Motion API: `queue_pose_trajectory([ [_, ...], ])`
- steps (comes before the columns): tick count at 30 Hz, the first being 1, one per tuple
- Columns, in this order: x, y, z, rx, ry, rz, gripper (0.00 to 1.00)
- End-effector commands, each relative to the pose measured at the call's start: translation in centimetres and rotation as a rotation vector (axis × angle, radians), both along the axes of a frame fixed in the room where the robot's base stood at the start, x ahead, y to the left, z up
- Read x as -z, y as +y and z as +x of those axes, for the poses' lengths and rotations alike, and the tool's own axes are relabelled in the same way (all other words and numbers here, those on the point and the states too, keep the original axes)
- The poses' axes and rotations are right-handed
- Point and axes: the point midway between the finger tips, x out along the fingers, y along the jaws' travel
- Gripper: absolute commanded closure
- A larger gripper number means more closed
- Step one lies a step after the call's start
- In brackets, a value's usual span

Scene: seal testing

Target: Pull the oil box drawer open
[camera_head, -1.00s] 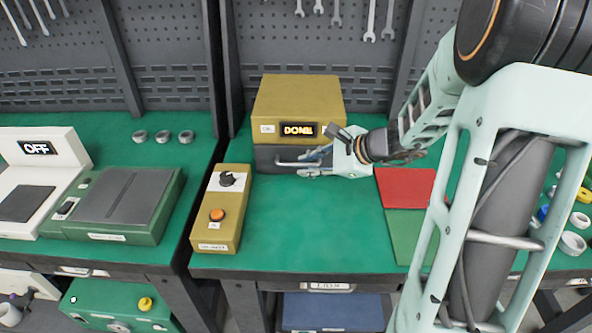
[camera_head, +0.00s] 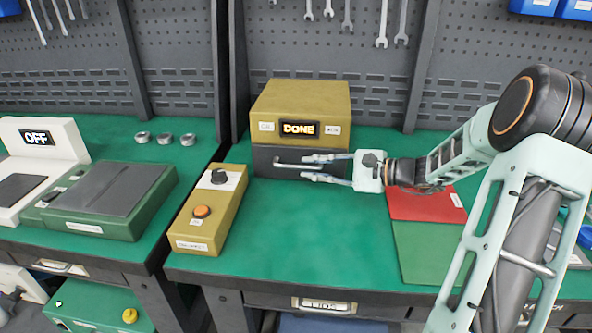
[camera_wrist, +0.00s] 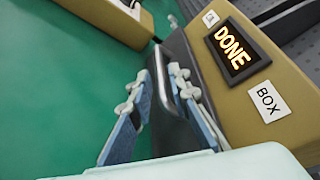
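The oil box is a yellow box (camera_head: 300,104) at the back of the green bench, with a lit "DONE" display on its front. It also shows in the wrist view (camera_wrist: 268,70). Its dark grey drawer (camera_head: 265,160) lies underneath and looks flush with the box front. A metal bar handle (camera_head: 290,164) is on the drawer front; it also shows in the wrist view (camera_wrist: 164,78). My gripper (camera_head: 306,167) reaches in from the right. Its two blue fingers are apart, one on either side of the handle in the wrist view (camera_wrist: 160,85). I cannot tell whether either finger touches it.
A yellow button box (camera_head: 208,210) with a knob and orange button stands left of the drawer. Red (camera_head: 425,203) and green (camera_head: 428,250) mats lie at right. The bench (camera_head: 300,225) in front of the drawer is clear.

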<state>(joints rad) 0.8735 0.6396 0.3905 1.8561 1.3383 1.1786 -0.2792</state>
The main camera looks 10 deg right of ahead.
Motion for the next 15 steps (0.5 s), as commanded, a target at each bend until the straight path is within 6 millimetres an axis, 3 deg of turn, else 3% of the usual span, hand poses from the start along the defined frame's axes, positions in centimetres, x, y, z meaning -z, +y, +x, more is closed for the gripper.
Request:
queue_pose_trajectory([
  [6, 0.9, 2.9, 2.0, -0.002, 0.000, 0.000, 0.83],
  [15, 1.1, 4.0, 2.9, 0.001, 0.000, -0.001, 0.83],
])
